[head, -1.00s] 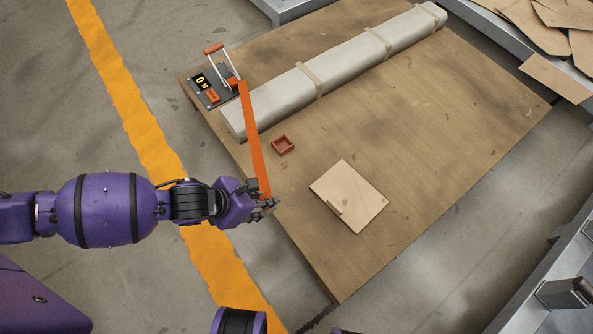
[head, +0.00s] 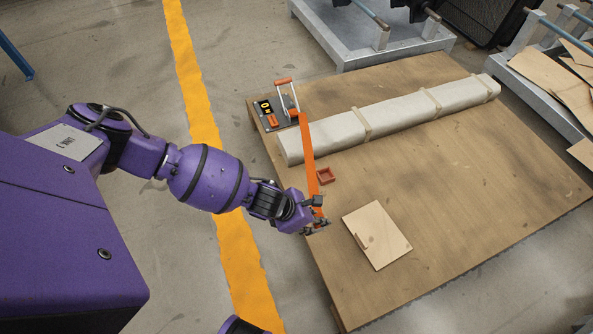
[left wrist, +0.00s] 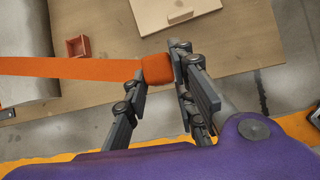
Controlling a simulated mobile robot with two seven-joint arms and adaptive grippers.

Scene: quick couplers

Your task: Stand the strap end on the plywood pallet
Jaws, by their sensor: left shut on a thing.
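My left gripper (head: 319,226) is shut on the end of an orange strap (head: 308,150), just beyond the left edge of a large brown wooden board (head: 480,215). In the left wrist view, the orange strap end (left wrist: 157,68) sits between the fingertips of the left gripper (left wrist: 160,72). The strap runs taut to a dark ratchet unit (head: 277,116) with an orange handle at the board's far left corner. A pale plywood piece (head: 385,232) with a small raised strip, apparently the plywood pallet, lies on the board to the right of the gripper. My right gripper is not in view.
A small red-brown open box (head: 325,176) stands between the strap and the plywood piece. A long grey wrapped beam (head: 395,115) lies across the back of the board. Metal frames (head: 385,40) stand beyond. The board's right part is clear.

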